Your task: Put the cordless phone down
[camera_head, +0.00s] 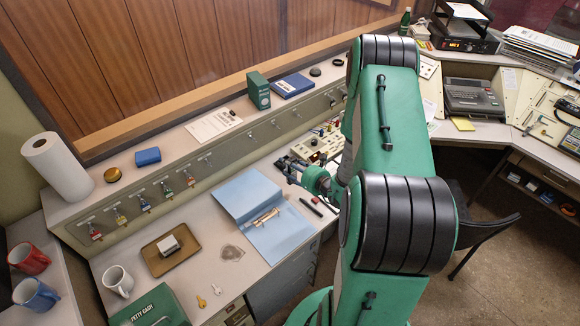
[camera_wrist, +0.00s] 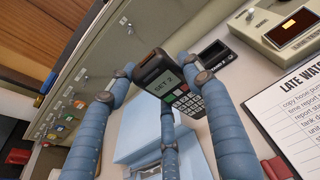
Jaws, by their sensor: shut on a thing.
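My gripper (camera_wrist: 163,84) is shut on a dark cordless phone (camera_wrist: 170,82) in the wrist view. Its blue fingers close around the phone from the sides and below. The phone's lit screen reads "SET 2", and its keypad faces the wrist camera. A black cradle (camera_wrist: 214,56) sits on the worktop just to the right of the phone and looks empty; I cannot tell its exact depth from the phone. In the head view my gripper (camera_head: 290,169) is small, over the worktop beyond the open blue folder, and the phone cannot be made out there.
The blue folder (camera_head: 236,191) lies near my gripper. A beige device (camera_wrist: 284,24) and a clipboard (camera_wrist: 296,125) stand right of the cradle in the wrist view. A panel with key hooks (camera_head: 133,204) runs along the back. A tray (camera_head: 157,262) and a mug (camera_head: 118,281) are at front left.

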